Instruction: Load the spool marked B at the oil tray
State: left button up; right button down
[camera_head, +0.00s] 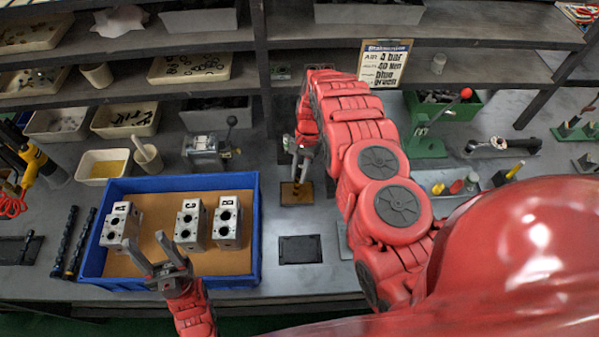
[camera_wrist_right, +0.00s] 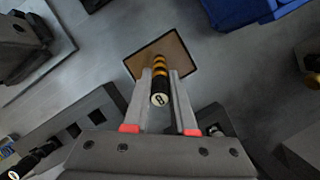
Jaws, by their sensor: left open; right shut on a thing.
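My right gripper (camera_head: 303,160) points down over a small shallow brown tray (camera_head: 291,201), which looks like the oil tray. In the right wrist view the right gripper (camera_wrist_right: 170,80) is shut on a black and gold spool (camera_wrist_right: 159,87). My left gripper (camera_head: 160,262) is open and empty over the front of the blue crate (camera_head: 255,220). Valve blocks A (camera_head: 119,226), C (camera_head: 188,225) and B (camera_head: 227,224) stand in the crate.
A flat black pad (camera_head: 300,249) lies in front of the brown tray. A green lever press (camera_head: 428,140) is right of my right arm. Shelves with bins are above.

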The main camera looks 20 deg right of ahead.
jog(key=shift+r, duration=0.1)
notch_tip(320, 180, up, 2)
jog(key=shift+p, duration=0.55)
jog(key=shift+r+p, duration=0.65)
jog(key=shift+r, duration=1.75)
jog(key=shift+f, duration=0.1)
